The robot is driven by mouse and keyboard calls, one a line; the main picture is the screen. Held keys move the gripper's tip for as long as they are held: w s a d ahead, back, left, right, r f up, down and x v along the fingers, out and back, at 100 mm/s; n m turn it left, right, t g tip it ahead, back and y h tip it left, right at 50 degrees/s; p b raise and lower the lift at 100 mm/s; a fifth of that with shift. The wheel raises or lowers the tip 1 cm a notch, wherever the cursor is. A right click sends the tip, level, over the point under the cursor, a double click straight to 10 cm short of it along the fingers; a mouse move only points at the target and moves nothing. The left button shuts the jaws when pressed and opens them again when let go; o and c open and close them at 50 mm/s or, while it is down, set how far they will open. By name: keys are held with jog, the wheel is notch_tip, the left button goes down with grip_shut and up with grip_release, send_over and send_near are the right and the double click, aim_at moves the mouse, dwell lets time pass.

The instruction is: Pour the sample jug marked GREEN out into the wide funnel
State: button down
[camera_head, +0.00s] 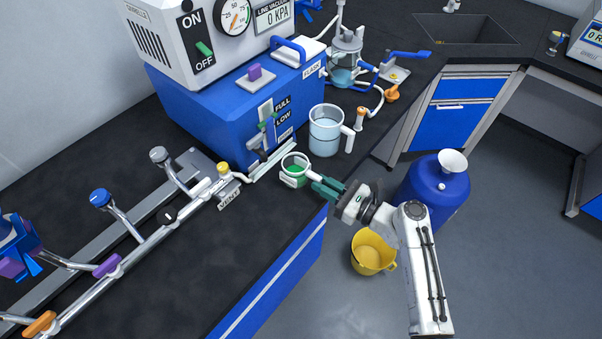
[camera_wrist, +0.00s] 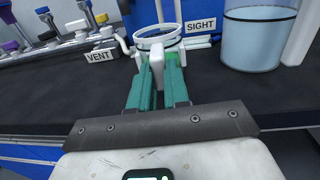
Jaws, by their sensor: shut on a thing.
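A small clear jug with a white rim and green in its lower part (camera_head: 294,174) is at the counter's front edge, upright. No GREEN marking is readable on it. My gripper (camera_head: 318,182) has green fingers shut on the jug's white handle. In the wrist view the gripper (camera_wrist: 157,82) holds this handle, and the jug's rim (camera_wrist: 158,33) is just beyond the fingertips. I cannot tell whether the jug touches the counter. A white funnel (camera_head: 453,161) sits on top of a blue drum (camera_head: 436,190) on the floor, right of my arm.
A larger jug of pale blue liquid (camera_head: 326,132) stands just behind the small jug, close to it. The blue vacuum unit (camera_head: 215,105) and a pipe rail with valves (camera_head: 130,240) occupy the counter. A yellow bucket (camera_head: 373,252) stands on the floor below my arm.

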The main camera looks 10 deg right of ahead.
jog(key=shift+r, duration=0.1)
jog(key=shift+r+p, duration=0.95)
jog(key=shift+p, duration=0.15)
jog(key=shift+r+p, duration=1.55)
jog(key=shift+p, duration=0.1)
jog(key=shift+f, duration=0.1)
